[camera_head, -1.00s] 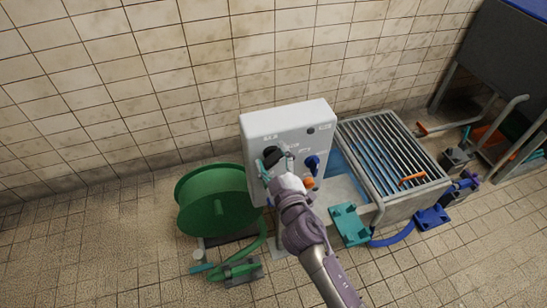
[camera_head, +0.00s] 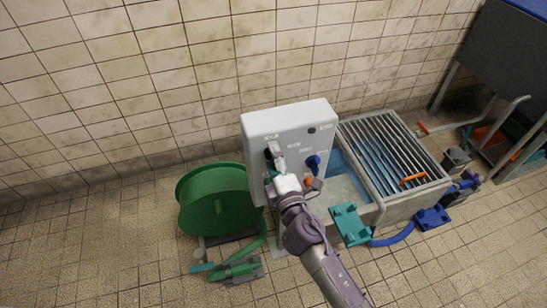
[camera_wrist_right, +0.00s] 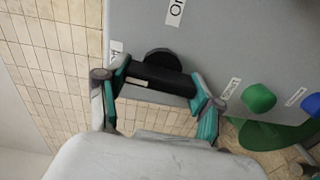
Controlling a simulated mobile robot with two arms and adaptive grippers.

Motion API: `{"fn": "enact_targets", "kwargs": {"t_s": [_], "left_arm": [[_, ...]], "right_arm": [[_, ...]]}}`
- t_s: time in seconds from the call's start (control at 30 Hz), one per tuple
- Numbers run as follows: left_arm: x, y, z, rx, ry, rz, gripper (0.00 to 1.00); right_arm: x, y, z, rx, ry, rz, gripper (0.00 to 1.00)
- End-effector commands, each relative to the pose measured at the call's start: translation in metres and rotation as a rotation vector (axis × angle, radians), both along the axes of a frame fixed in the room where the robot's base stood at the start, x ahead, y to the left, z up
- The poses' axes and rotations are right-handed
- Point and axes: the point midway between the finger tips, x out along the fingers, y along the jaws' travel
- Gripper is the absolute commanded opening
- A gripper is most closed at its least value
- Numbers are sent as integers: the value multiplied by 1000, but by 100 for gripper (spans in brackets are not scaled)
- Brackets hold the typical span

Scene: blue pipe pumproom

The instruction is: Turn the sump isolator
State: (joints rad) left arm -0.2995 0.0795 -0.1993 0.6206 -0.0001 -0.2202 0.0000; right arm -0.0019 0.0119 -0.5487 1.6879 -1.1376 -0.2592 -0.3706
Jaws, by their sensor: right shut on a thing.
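A pale control box (camera_head: 300,118) stands against the tiled wall, with knobs and small labels on its front. A black rotary handle (camera_wrist_right: 158,78) on the box face lies between the teal fingers of my right gripper (camera_wrist_right: 163,84) in the wrist view. The gripper is shut on the handle, with one finger at each end of it. In the head view my right gripper (camera_head: 273,164) covers most of the black handle (camera_head: 268,154). The label text is too small to read surely. My left gripper is out of view.
A blue knob (camera_head: 313,164) sits right of the gripper on the box; a green knob (camera_wrist_right: 258,99) shows in the wrist view. A green hose reel (camera_head: 214,203) stands left. A grated sump (camera_head: 385,155) and teal pedal-like block (camera_head: 350,224) are right.

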Motion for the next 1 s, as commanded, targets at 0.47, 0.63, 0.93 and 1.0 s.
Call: {"fn": "enact_targets", "kwargs": {"t_s": [0.47,0.63,0.93,1.0], "left_arm": [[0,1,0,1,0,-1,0],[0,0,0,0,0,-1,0],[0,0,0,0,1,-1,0],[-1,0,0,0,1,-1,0]], "right_arm": [[-1,0,-2,-83,-24,1,32],[-1,0,-2,-83,-24,1,32],[0,0,-2,-80,-24,1,92],[0,0,-1,-80,-24,1,92]]}}
